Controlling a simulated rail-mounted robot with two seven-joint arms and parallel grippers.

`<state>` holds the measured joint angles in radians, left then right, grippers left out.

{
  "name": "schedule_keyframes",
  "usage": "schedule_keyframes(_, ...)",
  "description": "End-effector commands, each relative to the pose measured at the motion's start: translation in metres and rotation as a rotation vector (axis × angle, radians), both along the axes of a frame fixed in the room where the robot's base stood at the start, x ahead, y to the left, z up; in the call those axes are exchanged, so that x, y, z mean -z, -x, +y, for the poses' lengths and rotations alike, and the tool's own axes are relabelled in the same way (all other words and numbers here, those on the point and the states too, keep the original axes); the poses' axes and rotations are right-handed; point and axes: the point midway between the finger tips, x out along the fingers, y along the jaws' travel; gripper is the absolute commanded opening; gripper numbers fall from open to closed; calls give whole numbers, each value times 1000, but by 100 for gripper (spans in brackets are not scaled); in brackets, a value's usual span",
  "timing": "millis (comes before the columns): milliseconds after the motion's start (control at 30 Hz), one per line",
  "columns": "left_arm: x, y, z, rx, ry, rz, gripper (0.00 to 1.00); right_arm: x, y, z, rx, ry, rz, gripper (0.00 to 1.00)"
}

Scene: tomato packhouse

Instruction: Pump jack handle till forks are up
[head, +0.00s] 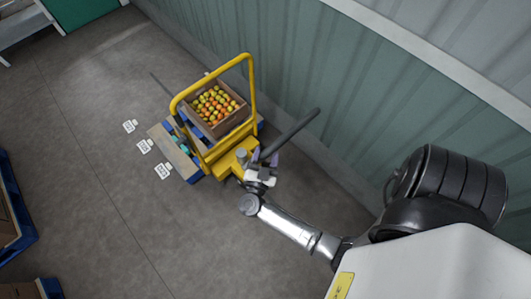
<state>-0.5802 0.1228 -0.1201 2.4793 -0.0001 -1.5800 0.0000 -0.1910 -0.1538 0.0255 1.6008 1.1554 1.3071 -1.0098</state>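The yellow pallet jack (222,168) stands near the wall, its tall yellow hoop frame (251,92) upright in front of the load. A dark bar, apparently the jack handle (294,130), slants from beside the grey cylinder (241,155) up to the right. My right gripper (264,157) is at the lower end of this bar, its purple-tipped fingers on either side of it. Whether they press on the bar is too small to tell. The forks are hidden under the load, so their height cannot be seen. My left gripper is not in view.
A cardboard crate of tomatoes (240,113) sits on the jack's load, with blue pallet parts below. White label cards (144,146) lie on the floor at left. The green corrugated wall (345,95) runs close on the right. Blue pallets (18,205) stand at far left. The floor between is clear.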

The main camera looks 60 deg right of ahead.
Motion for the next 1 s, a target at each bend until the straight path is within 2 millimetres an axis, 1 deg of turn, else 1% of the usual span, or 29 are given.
schedule_keyframes(33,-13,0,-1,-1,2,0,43,-13,0,0,3,0,-2,53)
schedule_keyframes(233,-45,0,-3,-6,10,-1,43,-41,0,0,2,-1,0,53)
schedule_keyframes(300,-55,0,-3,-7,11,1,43,-46,14,-4,3,0,4,53)
schedule_keyframes(700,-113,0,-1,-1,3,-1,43,-81,72,-22,3,2,3,53)
schedule_keyframes(800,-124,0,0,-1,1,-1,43,-88,84,-25,2,1,2,53)
schedule_keyframes(1000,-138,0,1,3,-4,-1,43,-97,101,-30,2,1,1,53)
